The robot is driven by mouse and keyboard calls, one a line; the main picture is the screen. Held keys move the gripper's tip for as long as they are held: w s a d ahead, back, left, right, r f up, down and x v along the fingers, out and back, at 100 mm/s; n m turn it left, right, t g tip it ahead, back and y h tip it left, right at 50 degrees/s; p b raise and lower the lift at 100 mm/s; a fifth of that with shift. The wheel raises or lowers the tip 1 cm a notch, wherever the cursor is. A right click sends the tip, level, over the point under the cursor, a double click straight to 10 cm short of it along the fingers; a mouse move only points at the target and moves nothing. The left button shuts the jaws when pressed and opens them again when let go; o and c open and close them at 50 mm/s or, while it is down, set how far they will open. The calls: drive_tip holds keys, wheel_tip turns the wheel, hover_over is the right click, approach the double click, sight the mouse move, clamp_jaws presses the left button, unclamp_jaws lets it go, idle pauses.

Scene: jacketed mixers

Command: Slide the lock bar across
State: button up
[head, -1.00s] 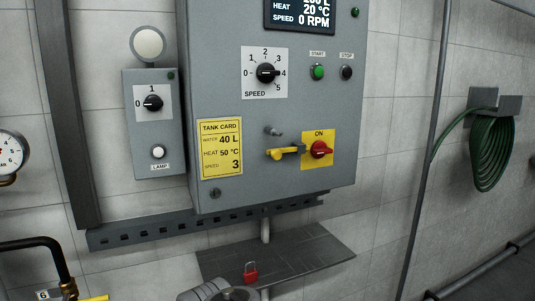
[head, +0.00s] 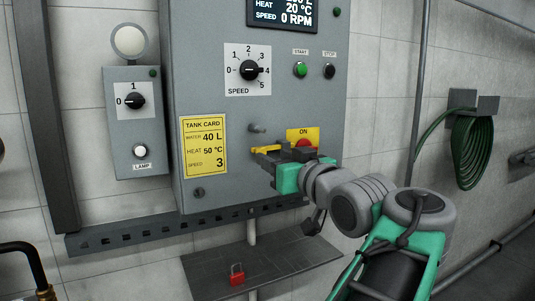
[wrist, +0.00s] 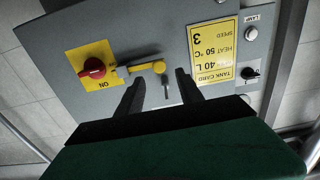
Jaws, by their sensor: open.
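The yellow lock bar (head: 263,149) is on the front of the grey cabinet, left of the red switch (head: 304,143) on its yellow ON plate. In the wrist view, turned over, the lock bar (wrist: 147,68) lies just beyond my fingertips, and the red switch (wrist: 92,68) is to its left. My gripper (head: 268,156) is open in front of the bar and partly hides it and the switch in the head view. In the wrist view the two dark fingers (wrist: 160,86) stand apart with nothing held. I cannot tell whether they touch the bar.
A grey peg (head: 257,129) sticks out just above the bar. A red padlock (head: 237,273) stands on the dark shelf (head: 210,265) below. The tank card (head: 204,146) is to the left, the speed dial (head: 249,70) above.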

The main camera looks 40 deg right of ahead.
sight(276, 149)
drive_tip(key=p+x, duration=0.1)
drive_tip(key=x, duration=0.4)
drive_tip(key=shift+w+d, duration=0.1)
drive_tip(key=shift+f, duration=0.1)
clamp_jaws()
idle(1.1)
